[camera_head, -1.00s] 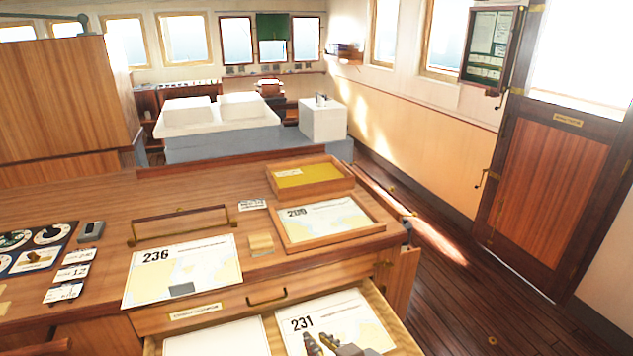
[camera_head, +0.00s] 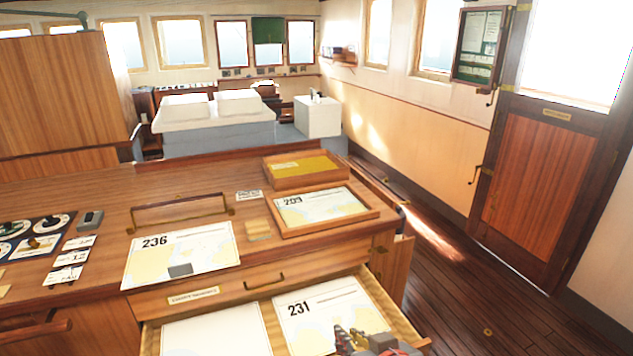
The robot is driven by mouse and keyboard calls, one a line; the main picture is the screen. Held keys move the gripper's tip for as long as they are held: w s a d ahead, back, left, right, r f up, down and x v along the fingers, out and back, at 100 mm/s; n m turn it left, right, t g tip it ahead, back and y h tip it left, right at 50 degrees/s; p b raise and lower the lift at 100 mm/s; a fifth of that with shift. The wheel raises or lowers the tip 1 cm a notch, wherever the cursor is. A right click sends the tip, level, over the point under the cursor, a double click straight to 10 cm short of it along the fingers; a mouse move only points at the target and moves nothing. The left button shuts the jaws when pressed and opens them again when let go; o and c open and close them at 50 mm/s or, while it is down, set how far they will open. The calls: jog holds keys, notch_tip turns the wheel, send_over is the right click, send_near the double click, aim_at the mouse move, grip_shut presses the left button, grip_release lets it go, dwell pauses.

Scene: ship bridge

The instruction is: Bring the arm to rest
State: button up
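My gripper (camera_head: 362,341) shows only in part at the bottom edge of the head view. It is over the right part of an open drawer (camera_head: 398,318), near the lower edge of the chart marked 231 (camera_head: 318,300). The rest of my arm is out of view. The fingers are small and cut off, so I cannot tell whether they are open or shut, and I see nothing clearly held.
The wooden chart table (camera_head: 100,204) carries the chart marked 236 (camera_head: 190,246), a tray (camera_head: 368,216) with chart 209, and a yellow-bottomed box (camera_head: 300,182). A brass-handled rail (camera_head: 180,202) stands on it. Open floor (camera_head: 450,262) lies to the right, before a wooden door (camera_head: 545,190).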

jog(key=s+d+f+g+h+p, duration=0.25)
jog(key=s+d+g, duration=0.2)
jog(key=s, duration=0.35)
jog(key=s+d+r+m+h+p, duration=0.1)
jog(key=s+d+r+p, duration=0.3)
jog(key=d+r, duration=0.4)
jog(key=shift+r+m+p, duration=0.4)
jog(key=shift+m, duration=0.5)
